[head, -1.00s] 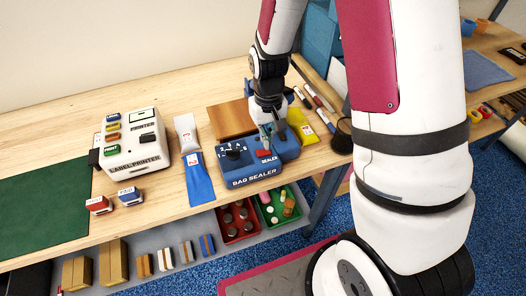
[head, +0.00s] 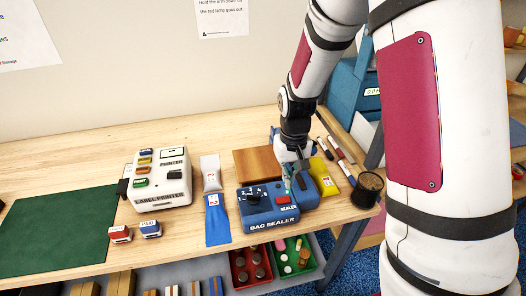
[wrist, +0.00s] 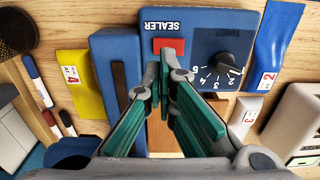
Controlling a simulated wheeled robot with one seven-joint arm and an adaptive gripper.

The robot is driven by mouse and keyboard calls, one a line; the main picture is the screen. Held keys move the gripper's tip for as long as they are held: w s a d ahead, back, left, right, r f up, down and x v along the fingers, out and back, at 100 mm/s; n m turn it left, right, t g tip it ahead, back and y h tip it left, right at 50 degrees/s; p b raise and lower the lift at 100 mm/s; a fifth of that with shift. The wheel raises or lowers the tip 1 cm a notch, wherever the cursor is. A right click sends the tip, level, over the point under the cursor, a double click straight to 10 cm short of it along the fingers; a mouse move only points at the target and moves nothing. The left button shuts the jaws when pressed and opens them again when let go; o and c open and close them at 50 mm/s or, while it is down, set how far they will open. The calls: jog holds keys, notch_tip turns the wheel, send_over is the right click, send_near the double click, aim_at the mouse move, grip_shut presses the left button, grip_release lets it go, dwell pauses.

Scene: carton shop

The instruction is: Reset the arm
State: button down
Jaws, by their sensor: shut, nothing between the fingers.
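My gripper (head: 287,184) is over the blue bag sealer (head: 262,221), pointing down and shut, with nothing between its fingers. In the wrist view its teal-padded fingers (wrist: 160,70) meet close to the red square (wrist: 169,46) on the sealer's top. I cannot tell whether the tips touch the sealer. The sealer also shows in the wrist view (wrist: 205,20), with a black numbered dial (wrist: 222,68) beside the red square. My arm reaches in from the upper right of the head view.
A label printer (head: 160,180), two stamps (head: 150,229), a blue bag (head: 217,220), a yellow bag (head: 323,178) and a wooden block (head: 257,164) surround the sealer. A black mesh cup (head: 368,190) stands right. Red (head: 240,279) and green bins sit below. The green mat (head: 60,232) is bare.

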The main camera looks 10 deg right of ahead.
notch_tip(320, 180, up, 10)
jog(key=s+r+t, duration=0.1)
jog(key=s+t, duration=0.1)
jog(key=s+r+t+b, duration=0.1)
jog(key=s+r+t, duration=0.2)
jog(key=s+r, duration=1.1)
jog(key=shift+s+r+t+b, duration=0.2)
jog(key=shift+s+t+b, duration=0.15)
jog(key=shift+s, duration=0.7)
